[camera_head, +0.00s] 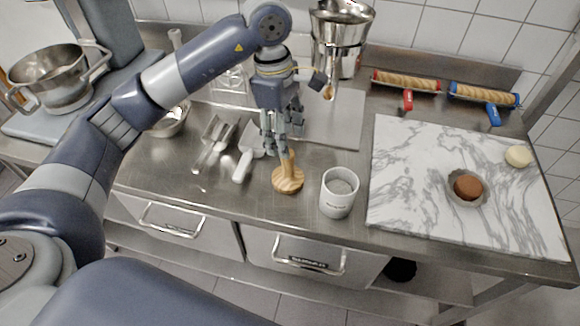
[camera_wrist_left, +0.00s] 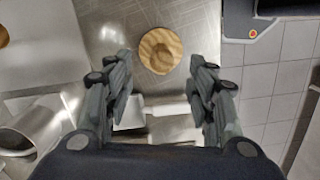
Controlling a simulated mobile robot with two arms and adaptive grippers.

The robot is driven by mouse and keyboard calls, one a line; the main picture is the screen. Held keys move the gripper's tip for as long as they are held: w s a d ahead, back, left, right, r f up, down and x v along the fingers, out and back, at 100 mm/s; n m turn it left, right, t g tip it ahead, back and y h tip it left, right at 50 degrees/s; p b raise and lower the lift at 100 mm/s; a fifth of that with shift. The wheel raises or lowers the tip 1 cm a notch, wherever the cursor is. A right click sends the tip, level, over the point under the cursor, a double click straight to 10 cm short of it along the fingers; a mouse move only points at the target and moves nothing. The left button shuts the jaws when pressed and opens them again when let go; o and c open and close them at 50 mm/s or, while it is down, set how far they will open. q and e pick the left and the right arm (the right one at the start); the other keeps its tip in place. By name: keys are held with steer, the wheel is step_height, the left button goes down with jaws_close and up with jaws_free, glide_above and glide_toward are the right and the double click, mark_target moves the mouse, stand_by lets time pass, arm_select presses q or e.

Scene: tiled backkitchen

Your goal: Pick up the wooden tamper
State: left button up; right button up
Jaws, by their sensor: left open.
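The wooden tamper (camera_head: 288,178) stands upright on the steel counter, its round, light-brown base down and its narrower handle up. In the left wrist view the tamper (camera_wrist_left: 160,50) is a round, grained wooden shape just beyond the gap between the fingertips. My left gripper (camera_head: 275,148) points down, open and empty, right above the tamper and slightly to its left in the head view. In the left wrist view its two fingers (camera_wrist_left: 160,78) are spread wide. The fingers partly hide the top of the handle in the head view; I cannot tell whether they touch it. My right gripper does not show.
A white mug (camera_head: 338,193) stands close to the right of the tamper. White and metal scoops (camera_head: 245,164) lie to its left. A marble slab (camera_head: 410,190) with a small brown cake is farther right. A metal funnel (camera_head: 340,35) stands behind. The counter's front edge is near.

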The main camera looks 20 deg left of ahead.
mark_target(288, 168)
arm_select(q)
steer(key=shift+s+d+f, duration=0.1)
steer(key=shift+s+f, duration=0.15)
steer(key=shift+f, duration=0.7)
steer(key=shift+w+f, duration=0.1)
steer(key=shift+f, duration=0.2)
steer(key=shift+f+p, duration=0.35)
steer(key=shift+p, duration=0.15)
step_height(288, 168, down, 3)
steer(key=shift+d+f+p, duration=0.15)
steer(key=shift+p, duration=0.7)
steer(key=shift+f, duration=0.6)
steer(key=c, duration=1.2)
jaws_close()
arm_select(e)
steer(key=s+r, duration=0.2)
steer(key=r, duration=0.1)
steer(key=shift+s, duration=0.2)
